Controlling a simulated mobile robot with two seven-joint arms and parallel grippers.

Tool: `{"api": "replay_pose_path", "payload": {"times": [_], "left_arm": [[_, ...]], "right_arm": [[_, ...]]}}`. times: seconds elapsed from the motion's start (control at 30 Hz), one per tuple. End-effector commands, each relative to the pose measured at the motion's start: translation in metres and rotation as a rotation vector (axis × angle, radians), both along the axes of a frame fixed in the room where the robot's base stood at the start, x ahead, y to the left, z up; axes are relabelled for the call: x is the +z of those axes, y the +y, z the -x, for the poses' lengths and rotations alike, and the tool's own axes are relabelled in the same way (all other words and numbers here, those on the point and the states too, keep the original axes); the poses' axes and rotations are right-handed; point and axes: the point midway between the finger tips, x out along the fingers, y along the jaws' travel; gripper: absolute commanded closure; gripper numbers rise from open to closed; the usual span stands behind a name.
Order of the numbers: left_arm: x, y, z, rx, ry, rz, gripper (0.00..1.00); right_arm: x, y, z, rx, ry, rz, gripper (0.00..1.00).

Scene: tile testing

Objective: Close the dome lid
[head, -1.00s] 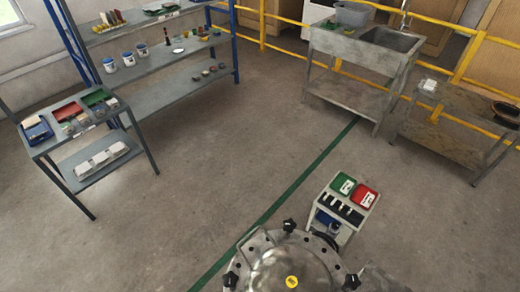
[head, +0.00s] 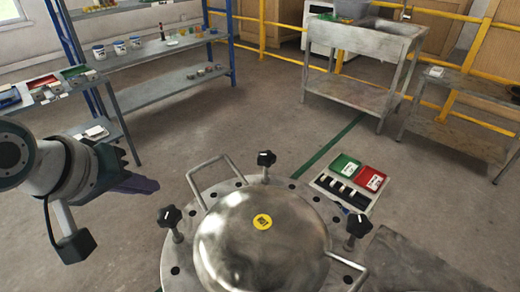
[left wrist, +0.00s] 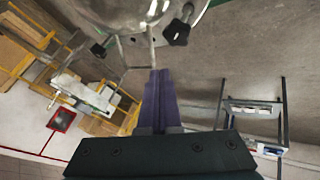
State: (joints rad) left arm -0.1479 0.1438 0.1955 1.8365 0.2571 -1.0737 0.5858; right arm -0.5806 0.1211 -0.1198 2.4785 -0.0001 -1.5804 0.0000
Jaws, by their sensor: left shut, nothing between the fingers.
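Black star knobs (head: 266,159) stand around the rim. My left gripper (head: 150,185) is left of the lid, shut and empty, apart from the handle. In the left wrist view, its purple fingers (left wrist: 160,78) point toward the dome (left wrist: 130,10) and a knob (left wrist: 180,28). My right gripper is out of view.
Shelves (head: 150,55) and a side table (head: 50,95) are at left. A sink bench (head: 370,45) stands at the back. The floor between is clear.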

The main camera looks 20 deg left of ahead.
Motion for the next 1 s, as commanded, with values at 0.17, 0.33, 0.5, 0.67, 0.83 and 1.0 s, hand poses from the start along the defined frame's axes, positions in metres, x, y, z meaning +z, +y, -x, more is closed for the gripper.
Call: {"api": "replay_pose_path", "payload": {"times": [0.17, 0.33, 0.5, 0.67, 0.83, 1.0], "left_arm": [[-0.021, 0.006, -0.009, 0.044, -0.020, 0.030, 1.00], [-0.034, 0.006, -0.020, 0.045, -0.020, 0.031, 1.00], [-0.060, 0.007, -0.040, 0.044, -0.018, 0.029, 1.00], [-0.081, 0.008, -0.056, 0.044, -0.019, 0.028, 1.00], [-0.093, 0.008, -0.066, 0.044, -0.020, 0.028, 1.00], [-0.095, 0.008, -0.069, 0.043, -0.020, 0.027, 1.00]], "right_arm": [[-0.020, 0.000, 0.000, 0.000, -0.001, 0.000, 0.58], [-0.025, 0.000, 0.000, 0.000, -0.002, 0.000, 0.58], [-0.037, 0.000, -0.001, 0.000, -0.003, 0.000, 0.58], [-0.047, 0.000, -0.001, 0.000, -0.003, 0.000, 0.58], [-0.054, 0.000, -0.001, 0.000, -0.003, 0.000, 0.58], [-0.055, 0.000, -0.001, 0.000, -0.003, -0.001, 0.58]]}}
